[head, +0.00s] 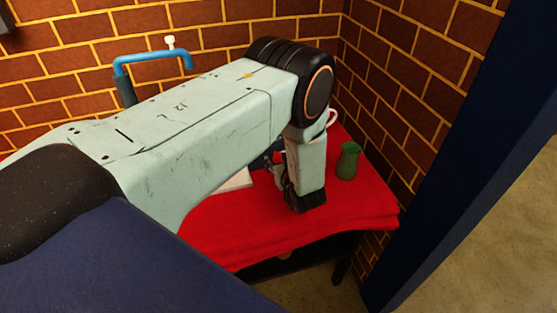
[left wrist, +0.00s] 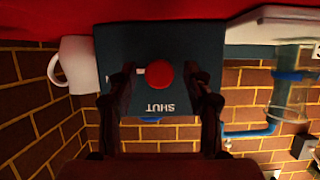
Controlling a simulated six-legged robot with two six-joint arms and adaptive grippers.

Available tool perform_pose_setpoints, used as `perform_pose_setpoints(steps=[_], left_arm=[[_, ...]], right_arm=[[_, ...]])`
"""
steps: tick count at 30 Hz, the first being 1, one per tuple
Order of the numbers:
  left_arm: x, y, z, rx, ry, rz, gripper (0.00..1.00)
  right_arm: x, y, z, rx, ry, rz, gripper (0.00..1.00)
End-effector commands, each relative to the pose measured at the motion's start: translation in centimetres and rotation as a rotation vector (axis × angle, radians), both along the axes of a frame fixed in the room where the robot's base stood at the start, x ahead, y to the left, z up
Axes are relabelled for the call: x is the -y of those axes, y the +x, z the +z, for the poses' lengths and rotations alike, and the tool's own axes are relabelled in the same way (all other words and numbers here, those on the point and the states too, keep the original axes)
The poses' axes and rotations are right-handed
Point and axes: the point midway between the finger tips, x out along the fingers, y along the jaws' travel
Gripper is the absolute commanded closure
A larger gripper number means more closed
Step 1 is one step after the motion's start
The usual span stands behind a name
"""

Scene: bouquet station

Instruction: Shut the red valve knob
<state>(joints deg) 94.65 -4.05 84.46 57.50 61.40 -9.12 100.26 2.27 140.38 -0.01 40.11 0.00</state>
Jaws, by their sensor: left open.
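In the left wrist view, which is upside down, the red valve knob (left wrist: 160,75) sits on a dark panel (left wrist: 185,43). The word SHUT is printed below the knob in that picture. A small white pointer sticks out from the knob's left side, not toward the word. My left gripper (left wrist: 163,82) is open, with one finger on each side of the knob. I cannot tell whether the fingers touch it. In the head view my left arm hides the knob and panel. My right gripper is in neither view.
A white mug (left wrist: 75,62) stands close beside the panel. A clear glass vessel (left wrist: 292,88) is on the other side. In the head view a green vase (head: 348,161) stands on the red tablecloth (head: 345,207), near a brick wall. A blue tap (head: 150,59) rises behind my arm.

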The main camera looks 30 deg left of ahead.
Motion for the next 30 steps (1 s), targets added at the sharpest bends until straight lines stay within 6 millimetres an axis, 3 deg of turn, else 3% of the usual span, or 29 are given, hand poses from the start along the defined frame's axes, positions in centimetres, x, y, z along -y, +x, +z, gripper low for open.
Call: perform_pose_setpoints(steps=[10,27,30], left_arm=[[-0.52,0.41,-0.08,0.001,0.000,0.001,0.51],[-0.43,0.43,-0.06,0.001,0.001,-0.001,0.99],[-0.44,0.42,-0.05,0.002,0.000,-0.001,1.00]], right_arm=[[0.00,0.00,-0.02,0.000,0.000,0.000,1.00],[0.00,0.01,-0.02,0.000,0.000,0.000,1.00],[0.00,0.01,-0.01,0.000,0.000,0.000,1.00]])
